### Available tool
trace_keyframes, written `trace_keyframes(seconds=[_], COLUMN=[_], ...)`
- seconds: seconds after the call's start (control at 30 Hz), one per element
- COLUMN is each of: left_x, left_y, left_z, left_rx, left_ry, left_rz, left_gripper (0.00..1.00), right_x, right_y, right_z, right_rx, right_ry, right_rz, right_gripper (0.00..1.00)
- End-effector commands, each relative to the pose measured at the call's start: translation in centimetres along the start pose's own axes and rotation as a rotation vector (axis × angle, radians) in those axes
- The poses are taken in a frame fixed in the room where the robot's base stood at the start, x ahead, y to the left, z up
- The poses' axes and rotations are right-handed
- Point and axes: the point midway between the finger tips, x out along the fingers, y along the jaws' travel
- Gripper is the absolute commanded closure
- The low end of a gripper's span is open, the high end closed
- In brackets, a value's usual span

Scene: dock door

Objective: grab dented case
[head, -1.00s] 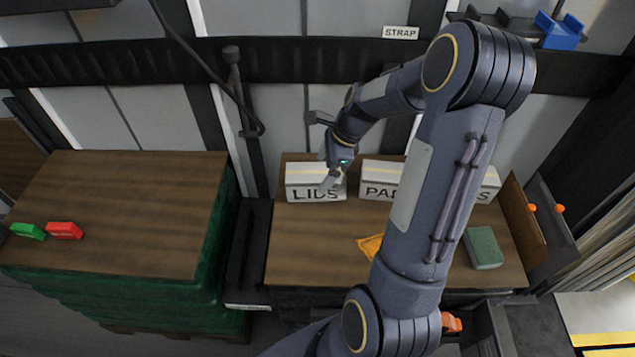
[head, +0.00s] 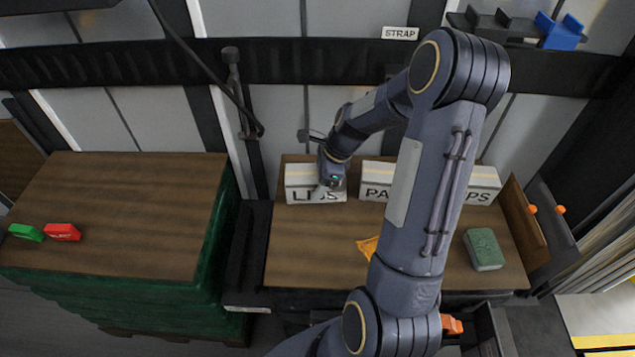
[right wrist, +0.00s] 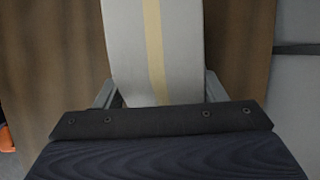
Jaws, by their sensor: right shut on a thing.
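Three white cases with a tan stripe stand in a row at the back of the right wooden worktop. The left one, the LIDS case (head: 298,178), is partly covered by my right gripper (head: 329,188). The right wrist view shows the same case (right wrist: 181,45) between the two fingers (right wrist: 160,92), one along each side, shut on it. The middle case (head: 374,180) reads "PA" and the right case (head: 487,183) ends in "PS"; my arm hides parts of both. I cannot make out a clear dent on any case. My left gripper is not in view.
A separate wooden-topped green stack (head: 130,215) to the left holds a green block (head: 27,232) and a red block (head: 63,232). A wall with a dark rail stands behind.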

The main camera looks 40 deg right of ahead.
Motion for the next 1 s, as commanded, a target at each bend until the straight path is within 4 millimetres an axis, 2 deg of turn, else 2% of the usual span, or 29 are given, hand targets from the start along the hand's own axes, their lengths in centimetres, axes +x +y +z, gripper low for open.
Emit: trace_keyframes(seconds=[0.03,0.17,0.57,0.77,1.0], left_x=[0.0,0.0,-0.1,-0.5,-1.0], left_y=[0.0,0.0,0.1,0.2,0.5], left_z=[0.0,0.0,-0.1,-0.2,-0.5], left_rx=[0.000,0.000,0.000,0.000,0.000], left_ry=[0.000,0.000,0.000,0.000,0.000], left_rz=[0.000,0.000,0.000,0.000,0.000], left_gripper=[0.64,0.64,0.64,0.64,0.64], right_x=[0.0,0.0,-0.7,-3.0,-7.3], right_y=[0.0,0.0,-0.1,-0.2,3.5], right_z=[0.0,0.0,0.4,1.3,2.9], right_rx=[-0.001,-0.001,-0.002,-0.004,-0.005], right_ry=[0.000,0.000,-0.002,-0.002,-0.003], right_rz=[0.000,0.000,-0.003,-0.007,-0.007], right_gripper=[0.66,0.83,0.83,0.83,0.83])
